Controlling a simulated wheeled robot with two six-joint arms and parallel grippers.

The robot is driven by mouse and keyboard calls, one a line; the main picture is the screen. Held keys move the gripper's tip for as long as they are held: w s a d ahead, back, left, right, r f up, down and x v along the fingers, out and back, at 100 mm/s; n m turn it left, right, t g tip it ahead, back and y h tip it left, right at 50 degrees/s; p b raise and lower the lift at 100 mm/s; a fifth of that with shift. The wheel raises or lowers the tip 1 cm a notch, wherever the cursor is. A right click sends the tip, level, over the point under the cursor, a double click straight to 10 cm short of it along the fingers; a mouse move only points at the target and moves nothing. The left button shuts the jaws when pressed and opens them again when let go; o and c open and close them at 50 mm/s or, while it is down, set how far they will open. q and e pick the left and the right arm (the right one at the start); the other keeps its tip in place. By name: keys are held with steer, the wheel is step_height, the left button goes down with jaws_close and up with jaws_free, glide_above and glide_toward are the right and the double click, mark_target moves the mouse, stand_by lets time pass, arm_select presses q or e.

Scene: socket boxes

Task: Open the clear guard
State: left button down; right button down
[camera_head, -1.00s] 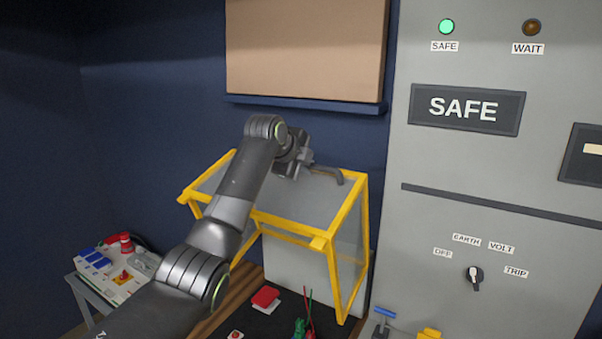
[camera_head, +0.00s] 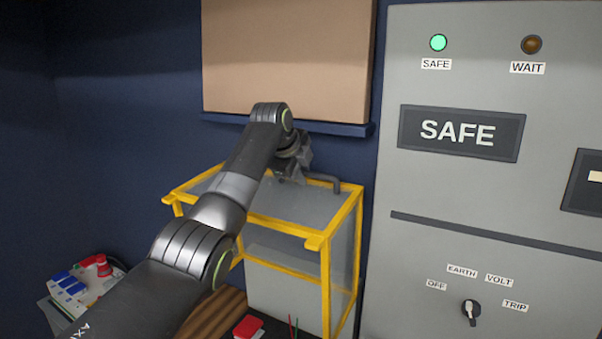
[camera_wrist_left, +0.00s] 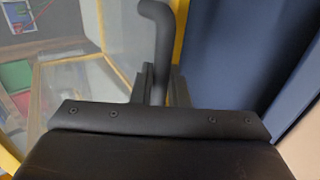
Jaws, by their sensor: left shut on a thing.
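The clear guard (camera_head: 305,207) is a see-through box with a yellow frame, below the brown board. Its top panel is tilted and its front is open below the yellow front bar. A dark bent handle (camera_head: 326,180) sits on the panel's back part; it also shows in the left wrist view (camera_wrist_left: 158,40). My left gripper (camera_head: 291,172) is at the back of the guard, shut on the handle between its two fingers (camera_wrist_left: 160,88). The fingertips are partly hidden by the wrist in the head view. My right gripper is not in view.
A grey cabinet (camera_head: 480,185) with a lit green SAFE lamp (camera_head: 438,43) and a rotary knob (camera_head: 471,310) stands close on the right. A blue ledge (camera_head: 340,128) under a brown board (camera_head: 288,60) is just above my gripper.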

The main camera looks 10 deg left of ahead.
arm_select(q)
steer(key=shift+s+f, duration=0.1)
steer(key=shift+f, duration=0.3)
steer(key=c, duration=1.6)
jaws_free()
steer(key=shift+o, duration=0.5)
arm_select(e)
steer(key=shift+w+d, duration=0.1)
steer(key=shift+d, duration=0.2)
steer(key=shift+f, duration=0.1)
